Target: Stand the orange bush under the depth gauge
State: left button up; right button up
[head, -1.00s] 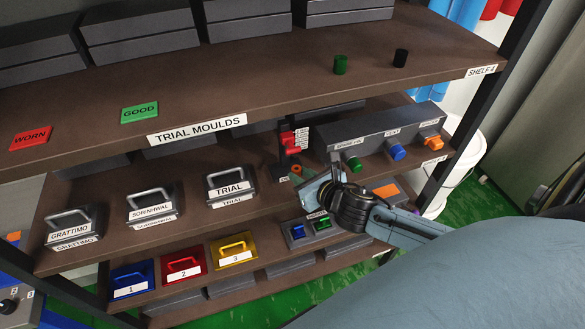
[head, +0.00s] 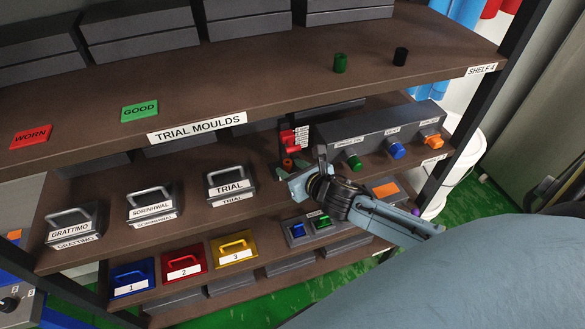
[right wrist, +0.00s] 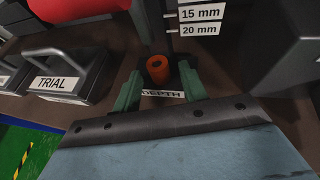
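The orange bush (right wrist: 157,69) stands upright, its hollow top showing, by the foot of the depth gauge, behind the "DEPTH" label. In the head view the bush (head: 288,163) shows just below the gauge's red part (head: 288,138). I cannot tell whether it is exactly centred under it. My right gripper (right wrist: 160,84) is open, with a green finger on each side of the bush and a gap beside it. In the head view this gripper (head: 291,173) reaches in low at the gauge. My left gripper is not in view.
A grey box with green, blue and orange knobs (head: 397,151) stands right of the gauge. The TRIAL mould (head: 229,184) is to the left. A lower block holds blue and green pieces (head: 309,231). Green and black bushes (head: 340,63) stand on the upper shelf.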

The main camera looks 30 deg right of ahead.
jog(key=shift+r, duration=0.2)
jog(key=shift+s, duration=0.4)
jog(key=v, duration=1.1)
jog(key=s+d+f+m+g+h, duration=0.15)
jog(key=s+f+m, duration=0.35)
jog(key=f, duration=0.5)
jog(key=s+d+f+m+g, duration=0.2)
jog(key=s+f+m+g, duration=0.1)
jog(key=f+m, duration=0.55)
jog(key=s+d+f+m+g, duration=0.1)
jog(key=s+f+m+g, duration=0.3)
jog(key=f, duration=0.7)
jog(key=s+a+f+m+g, duration=0.1)
jog(key=s+a+f+m, duration=0.2)
jog(key=s, duration=0.4)
jog(key=s+a+f+m+g, duration=0.1)
jog(key=s+a+f+m, duration=0.2)
jog(key=s+f+m, duration=0.2)
jog(key=s+a+f+m+g+y, duration=0.1)
jog(key=s+a+f+m+g, duration=0.1)
jog(key=s+f+m, duration=0.3)
jog(key=s+a+m, duration=0.1)
jog(key=s+m, duration=0.2)
jog(key=s, duration=0.1)
jog(key=shift+s+a, duration=0.2)
jog(key=shift+a, duration=0.1)
